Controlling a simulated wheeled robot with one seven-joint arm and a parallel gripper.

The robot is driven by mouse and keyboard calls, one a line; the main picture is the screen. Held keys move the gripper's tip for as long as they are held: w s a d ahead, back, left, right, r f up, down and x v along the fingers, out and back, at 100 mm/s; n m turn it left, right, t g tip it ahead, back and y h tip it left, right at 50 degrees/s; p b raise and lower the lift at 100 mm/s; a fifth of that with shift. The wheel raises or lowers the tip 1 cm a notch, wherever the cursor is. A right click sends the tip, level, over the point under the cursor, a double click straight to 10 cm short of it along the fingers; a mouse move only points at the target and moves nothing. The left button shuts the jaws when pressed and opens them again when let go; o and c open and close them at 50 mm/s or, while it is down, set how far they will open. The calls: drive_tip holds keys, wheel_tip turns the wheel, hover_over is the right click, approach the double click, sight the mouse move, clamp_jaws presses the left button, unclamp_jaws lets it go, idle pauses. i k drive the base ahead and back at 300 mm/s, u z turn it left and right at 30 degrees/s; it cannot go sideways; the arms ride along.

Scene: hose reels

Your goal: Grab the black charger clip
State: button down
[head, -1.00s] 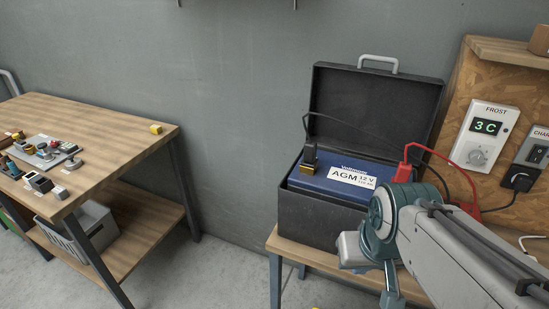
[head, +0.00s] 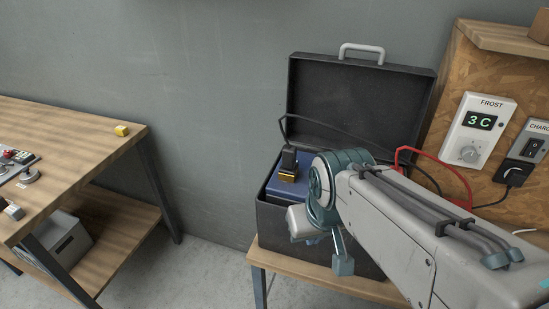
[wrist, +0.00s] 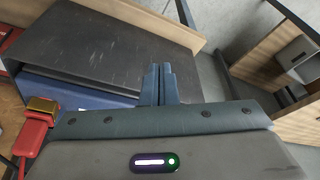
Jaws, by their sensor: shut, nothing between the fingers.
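The black charger clip (head: 289,159) stands upright on the blue battery (head: 280,191), at the left end of the battery's top, with brass-coloured jaws at its foot. A black cable rises from its top. I do not see this clip in the wrist view. My gripper (wrist: 159,68) is shut and empty in the wrist view, its fingers side by side in front of the dark box wall.
The battery sits in a black box (head: 268,222) with its lid (head: 350,100) open, on a wooden bench (head: 262,256). A red clip (wrist: 32,135) shows at the left of the wrist view. A charger (head: 527,148) hangs on the board. Another table (head: 90,140) stands left.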

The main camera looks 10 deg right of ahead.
sight(288, 170)
drive_tip(key=z, duration=0.5)
drive_tip(key=k, duration=1.15)
drive_tip(key=u, duration=0.5)
drive_tip(key=i, duration=1.35)
drive_tip(key=z, duration=0.4)
